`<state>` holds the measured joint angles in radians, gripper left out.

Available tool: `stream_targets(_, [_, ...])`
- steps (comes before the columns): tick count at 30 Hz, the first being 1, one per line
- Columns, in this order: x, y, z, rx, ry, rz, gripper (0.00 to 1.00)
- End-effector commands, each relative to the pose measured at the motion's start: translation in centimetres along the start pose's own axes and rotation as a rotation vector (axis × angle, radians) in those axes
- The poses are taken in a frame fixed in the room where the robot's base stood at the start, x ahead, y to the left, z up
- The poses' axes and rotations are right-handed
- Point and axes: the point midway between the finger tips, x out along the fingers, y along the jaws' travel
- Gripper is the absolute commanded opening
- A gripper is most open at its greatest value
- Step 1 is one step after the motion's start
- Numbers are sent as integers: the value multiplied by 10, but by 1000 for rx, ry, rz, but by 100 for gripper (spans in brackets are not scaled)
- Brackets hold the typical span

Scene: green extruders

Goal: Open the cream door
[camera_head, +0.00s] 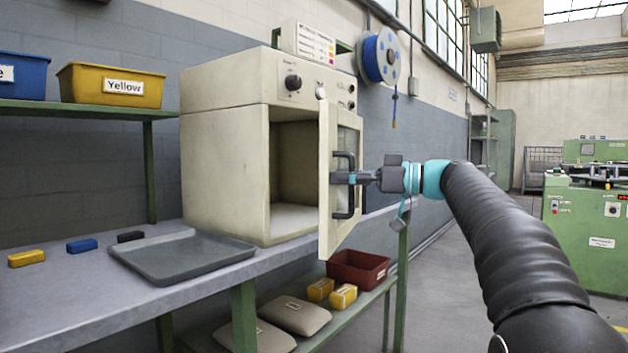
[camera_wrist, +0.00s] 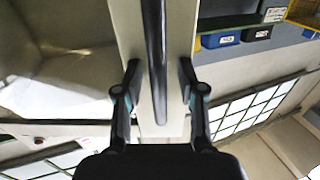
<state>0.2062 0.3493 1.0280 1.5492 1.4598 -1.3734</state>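The cream door (camera_head: 326,180) of the cream oven-like cabinet (camera_head: 222,165) stands open, swung well out from the cabinet front, so the empty inside (camera_head: 296,170) shows. A dark bar handle (camera_head: 347,205) stands upright on the door's outer face. My gripper (camera_head: 350,178) is at the middle of this handle. In the wrist view, the handle (camera_wrist: 154,50) runs between the two fingers of my gripper (camera_wrist: 158,72). The fingers are apart, with a visible gap on each side of the bar. Contact with the handle cannot be made out.
The cabinet stands on a grey bench with a grey tray (camera_head: 180,256) and small yellow, blue and black blocks at left. A lower shelf holds a red bin (camera_head: 357,270). A blue spool (camera_head: 380,57) hangs on the wall. Open floor lies to the right, before a green machine (camera_head: 592,235).

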Motion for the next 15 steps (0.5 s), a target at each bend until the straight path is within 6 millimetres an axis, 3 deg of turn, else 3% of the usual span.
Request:
stream_targets(6, [21,-6,0,-1,-1,8,39])
stream_targets(15, [30,-8,0,-1,0,13,39])
